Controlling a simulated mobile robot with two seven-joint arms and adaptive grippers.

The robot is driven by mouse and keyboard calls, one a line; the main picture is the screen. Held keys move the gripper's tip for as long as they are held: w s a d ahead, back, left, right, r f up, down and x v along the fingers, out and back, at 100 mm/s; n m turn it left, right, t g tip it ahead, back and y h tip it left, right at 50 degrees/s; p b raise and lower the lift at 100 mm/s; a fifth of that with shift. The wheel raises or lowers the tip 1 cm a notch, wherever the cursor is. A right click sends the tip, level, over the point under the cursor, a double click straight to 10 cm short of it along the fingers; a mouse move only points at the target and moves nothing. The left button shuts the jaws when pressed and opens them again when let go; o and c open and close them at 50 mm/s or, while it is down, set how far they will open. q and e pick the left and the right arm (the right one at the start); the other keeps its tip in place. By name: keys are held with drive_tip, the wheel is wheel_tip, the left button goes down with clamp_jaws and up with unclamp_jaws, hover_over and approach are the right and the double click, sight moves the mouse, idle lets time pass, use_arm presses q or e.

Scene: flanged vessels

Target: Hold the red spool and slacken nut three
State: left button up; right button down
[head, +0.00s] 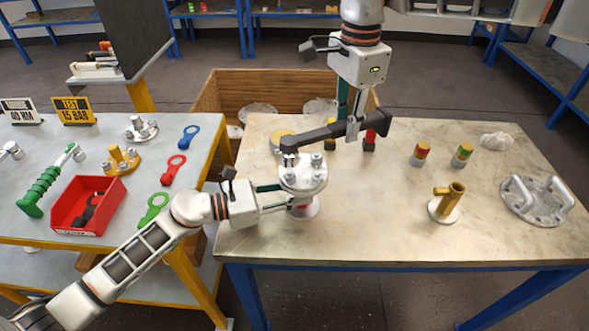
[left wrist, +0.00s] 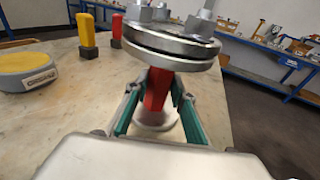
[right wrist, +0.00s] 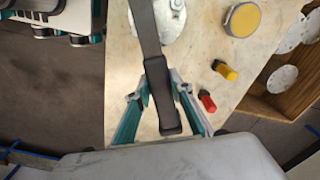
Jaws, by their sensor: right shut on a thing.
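The red spool (left wrist: 157,92) stands upright under a grey bolted flange (head: 303,176) at the left of the light table. In the head view my left gripper (head: 287,202) reaches in from the left, just below the flange. My right gripper (head: 353,128) is shut on the handle of a dark wrench (head: 325,133), also in the right wrist view (right wrist: 160,95). The wrench head is over the flange's back-left nut; whether it is seated is unclear. I see no nut number.
Red and yellow blocks (right wrist: 207,101) and a yellow-topped disc (right wrist: 243,20) are behind the flange. A brass fitting (head: 447,203) and a handled flange (head: 535,200) stand to the right. The left table holds a red bin (head: 88,228) and coloured wrenches. The front middle of the light table is clear.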

use_arm(q)
drive_tip(key=o, duration=0.5)
use_arm(e)
drive_tip(key=shift+r, duration=0.1)
use_arm(q)
drive_tip(key=v, duration=1.2)
drive_tip(key=shift+s, duration=0.1)
use_arm(e)
drive_tip(key=shift+s, duration=0.1)
